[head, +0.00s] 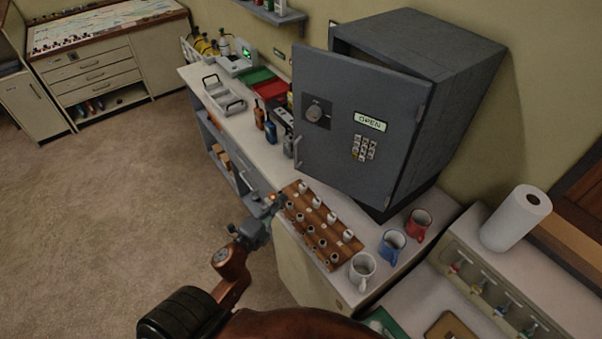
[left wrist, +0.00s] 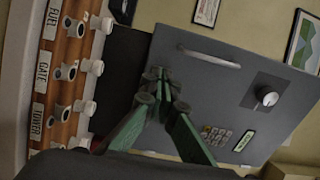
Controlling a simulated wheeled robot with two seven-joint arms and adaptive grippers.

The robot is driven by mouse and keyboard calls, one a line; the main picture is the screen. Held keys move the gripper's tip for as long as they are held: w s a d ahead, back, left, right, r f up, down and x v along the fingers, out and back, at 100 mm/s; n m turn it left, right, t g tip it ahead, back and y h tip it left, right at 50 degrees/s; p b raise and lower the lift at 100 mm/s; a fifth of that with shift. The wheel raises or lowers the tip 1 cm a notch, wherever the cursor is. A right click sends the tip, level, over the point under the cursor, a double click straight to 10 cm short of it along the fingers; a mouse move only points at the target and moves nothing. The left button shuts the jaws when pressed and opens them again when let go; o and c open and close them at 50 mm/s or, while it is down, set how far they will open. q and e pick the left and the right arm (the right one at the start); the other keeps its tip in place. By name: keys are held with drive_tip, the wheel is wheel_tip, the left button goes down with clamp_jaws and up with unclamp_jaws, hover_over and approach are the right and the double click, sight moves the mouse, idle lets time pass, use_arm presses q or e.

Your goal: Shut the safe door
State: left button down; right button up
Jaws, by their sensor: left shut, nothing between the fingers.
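The grey safe (head: 430,60) stands on the counter against the wall. Its door (head: 345,165) is ajar, with a dark gap along the top edge. My left gripper (head: 274,202) is shut and empty, below and left of the door. In the left wrist view the green fingers (left wrist: 155,90) overlap the door face (left wrist: 200,90), with the handle (left wrist: 209,57) beyond them. I cannot tell whether they touch. My right gripper is out of view.
A wooden board with several white knobs (head: 318,227) lies on the counter beside the gripper. White (head: 362,270), blue (head: 391,247) and red (head: 417,224) mugs stand near the safe. Bottles (head: 270,131) stand left of the door. The carpet (head: 120,195) at left is clear.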

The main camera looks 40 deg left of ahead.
sight(306, 171)
use_arm(q)
drive_tip(key=w, duration=0.4)
drive_tip(key=w+p, duration=0.1)
drive_tip(key=w, duration=0.3)
drive_tip(key=w+a+p, duration=0.1)
drive_tip(key=w, duration=0.3)
drive_tip(key=shift+w, duration=0.25)
drive_tip(key=w+m+h+b, duration=0.3)
drive_tip(key=w+h, duration=0.4)
drive_tip(key=w, duration=0.4)
drive_tip(key=shift+w+m+g+b, duration=0.35)
drive_tip(key=shift+w+m+g, duration=0.05)
drive_tip(key=shift+m, duration=0.3)
drive_tip(key=shift+d+r, duration=0.1)
drive_tip(key=shift+r, duration=0.1)
